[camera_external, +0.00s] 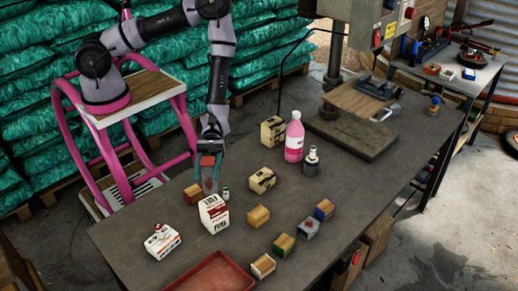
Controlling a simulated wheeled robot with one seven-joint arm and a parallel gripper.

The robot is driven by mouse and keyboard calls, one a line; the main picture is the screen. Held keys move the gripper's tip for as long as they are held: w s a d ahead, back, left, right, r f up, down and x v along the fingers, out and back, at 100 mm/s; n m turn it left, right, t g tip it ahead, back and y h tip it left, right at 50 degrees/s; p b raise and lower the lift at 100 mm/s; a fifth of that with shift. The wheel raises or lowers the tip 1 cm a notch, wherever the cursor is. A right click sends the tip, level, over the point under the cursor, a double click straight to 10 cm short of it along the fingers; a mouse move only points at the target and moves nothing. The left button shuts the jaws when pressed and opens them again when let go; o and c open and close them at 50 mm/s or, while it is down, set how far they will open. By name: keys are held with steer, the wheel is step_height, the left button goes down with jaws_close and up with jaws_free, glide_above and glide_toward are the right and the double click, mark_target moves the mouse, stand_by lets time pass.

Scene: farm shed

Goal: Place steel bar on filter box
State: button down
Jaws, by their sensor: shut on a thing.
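My gripper (208,165) points down over the left part of the grey workbench, behind the white carton. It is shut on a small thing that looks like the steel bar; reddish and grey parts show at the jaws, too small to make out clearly. No other steel bar stands out on the bench. The white carton with red print (213,213), which looks like the filter box, stands upright just in front of and below my gripper. The held thing appears apart from its top.

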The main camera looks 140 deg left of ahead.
mark_target(209, 185)
steer(key=shift+f, duration=2.95)
steer(key=shift+f, duration=0.1)
steer(key=shift+c, duration=1.5)
jaws_free()
